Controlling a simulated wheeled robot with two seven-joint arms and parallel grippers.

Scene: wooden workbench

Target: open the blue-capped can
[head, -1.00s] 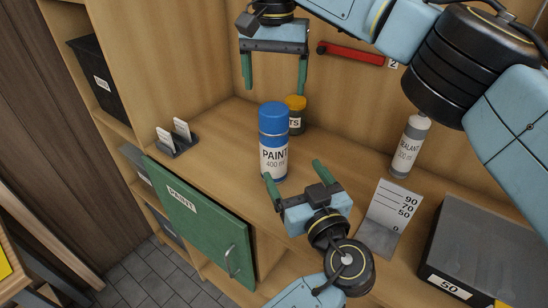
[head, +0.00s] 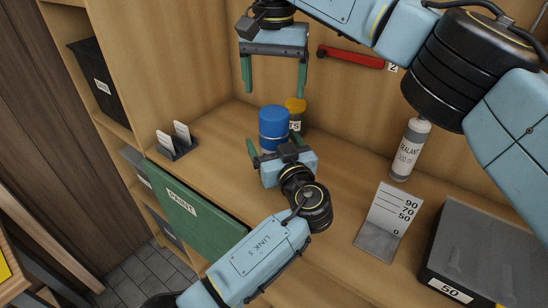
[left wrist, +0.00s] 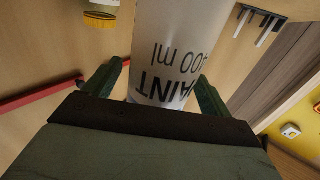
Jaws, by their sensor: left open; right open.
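The blue-capped paint can (head: 273,134) stands upright on the bench, its lower part mostly hidden behind my left gripper in the head view. Its blue cap (head: 273,114) is on. My left gripper (head: 280,147) is open, low at the near side of the can. In the left wrist view, the white labelled can body (left wrist: 178,50) lies between the two green fingers (left wrist: 157,85); whether they touch it is unclear. My right gripper (head: 275,94) is open and empty, pointing down above and behind the cap.
A yellow-lidded jar (head: 296,106) stands right behind the can. A sealant tube (head: 408,150), a marked stand (head: 385,222) and a grey case (head: 480,245) are to the right. A card holder (head: 176,145) is at the left. A red tool (head: 350,55) hangs on the back panel.

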